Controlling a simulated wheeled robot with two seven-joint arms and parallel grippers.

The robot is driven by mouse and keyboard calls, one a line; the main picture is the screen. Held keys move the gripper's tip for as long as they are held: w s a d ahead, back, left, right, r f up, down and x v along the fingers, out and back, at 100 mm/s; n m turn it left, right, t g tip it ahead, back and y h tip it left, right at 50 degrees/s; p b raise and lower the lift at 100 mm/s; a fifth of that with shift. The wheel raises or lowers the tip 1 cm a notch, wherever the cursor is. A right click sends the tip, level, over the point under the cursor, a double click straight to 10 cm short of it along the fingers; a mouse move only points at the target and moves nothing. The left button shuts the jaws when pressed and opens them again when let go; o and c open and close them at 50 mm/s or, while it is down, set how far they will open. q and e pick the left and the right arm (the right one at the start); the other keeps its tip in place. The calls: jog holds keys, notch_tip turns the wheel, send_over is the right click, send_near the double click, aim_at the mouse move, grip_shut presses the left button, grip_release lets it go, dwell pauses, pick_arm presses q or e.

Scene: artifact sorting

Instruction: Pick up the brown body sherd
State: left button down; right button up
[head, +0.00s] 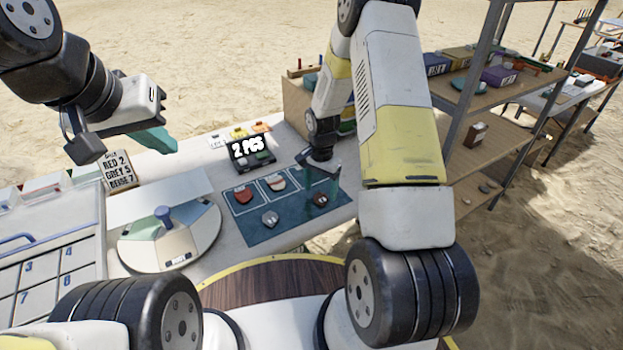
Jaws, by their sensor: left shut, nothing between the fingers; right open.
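The brown body sherd (320,199) appears to be the dark brown piece at the right of the blue mat (250,236). My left gripper (158,139) is shut and empty, raised above the left part of the table. A red sherd (243,195), a pale and red sherd (277,183) and a grey sherd (270,218) also lie on the mat.
A black display (250,147) reading "2 PCS" stands behind the mat. A round divided turntable (150,247) and a numbered tray (40,275) are at the left. A sign card (117,172) stands behind them. A shelf (480,130) stands at the right.

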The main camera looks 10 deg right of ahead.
notch_tip(320, 180, down, 2)
jog(key=shift+f, duration=0.1)
jog(key=c, duration=1.4)
